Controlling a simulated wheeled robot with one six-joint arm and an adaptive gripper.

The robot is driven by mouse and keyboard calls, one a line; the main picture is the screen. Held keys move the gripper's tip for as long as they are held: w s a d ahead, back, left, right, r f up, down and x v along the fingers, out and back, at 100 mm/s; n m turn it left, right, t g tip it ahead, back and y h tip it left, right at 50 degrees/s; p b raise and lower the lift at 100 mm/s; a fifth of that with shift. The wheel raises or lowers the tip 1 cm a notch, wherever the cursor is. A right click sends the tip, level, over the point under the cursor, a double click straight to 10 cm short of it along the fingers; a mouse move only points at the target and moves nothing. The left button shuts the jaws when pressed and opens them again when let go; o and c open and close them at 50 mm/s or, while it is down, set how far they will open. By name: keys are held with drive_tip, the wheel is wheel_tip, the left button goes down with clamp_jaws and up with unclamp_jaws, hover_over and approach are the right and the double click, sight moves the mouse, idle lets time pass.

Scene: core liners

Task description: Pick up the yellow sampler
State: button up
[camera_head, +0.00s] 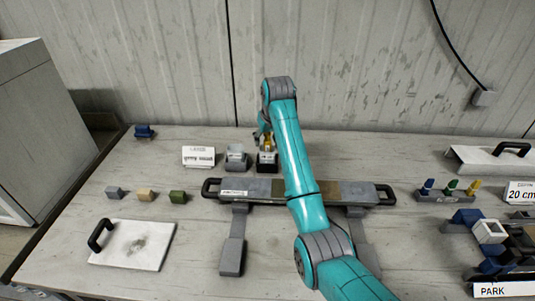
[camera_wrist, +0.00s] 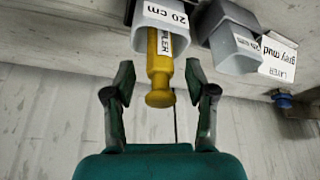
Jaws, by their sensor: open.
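The yellow sampler (camera_wrist: 160,65) shows in the wrist view, with a white label on its side and a round knob end. Its other end sits inside a holder with a white "20 cm" label (camera_wrist: 164,14). My gripper (camera_wrist: 160,92) is open, with one finger on each side of the sampler and a visible gap to both. My gripper (camera_head: 263,132) is there too, partly hidden by my arm.
A grey holder (camera_head: 236,160) stands just left of the dark one, with a white label card (camera_head: 198,156) beyond it. A long grey tray with black handles (camera_head: 263,188) lies in front. Small blocks and a white lid (camera_head: 133,246) lie at the left.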

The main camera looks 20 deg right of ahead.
drive_tip(key=shift+f, duration=0.1)
clamp_jaws()
idle(0.3)
